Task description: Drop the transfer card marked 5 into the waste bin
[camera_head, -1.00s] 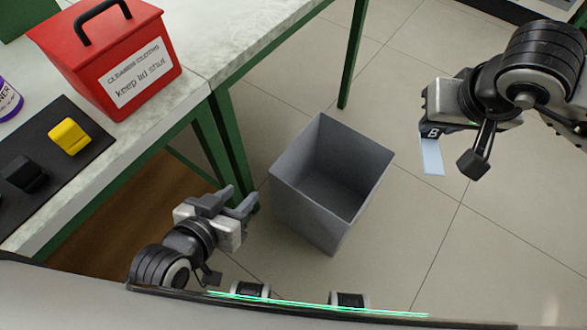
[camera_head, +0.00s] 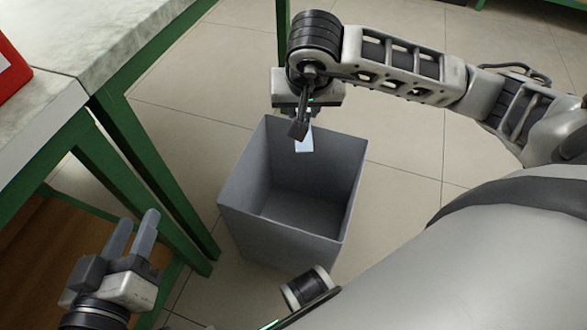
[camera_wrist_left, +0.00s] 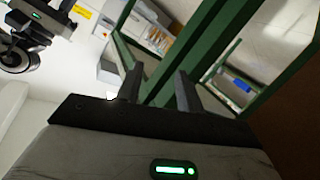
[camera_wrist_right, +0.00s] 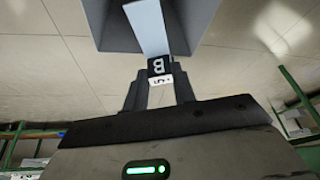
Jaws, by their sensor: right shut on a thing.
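My right gripper (camera_head: 305,118) is shut on a pale blue card (camera_head: 304,142), which hangs down over the far part of the waste bin's opening. In the right wrist view the card (camera_wrist_right: 148,28) sticks out from between the fingertips (camera_wrist_right: 160,88). Its near end has a black patch with a white B and a white strip with a small mark like a 5. The grey waste bin (camera_head: 245,215) stands upright on the floor, open at the top, and its visible inside looks empty. My left gripper (camera_head: 133,238) is open and empty, left of the bin.
A green-legged table (camera_head: 125,150) with a pale top stands left of the bin. Part of a red box (camera_head: 10,72) shows on it at the left edge. The tiled floor (camera_head: 405,135) right of the bin is clear.

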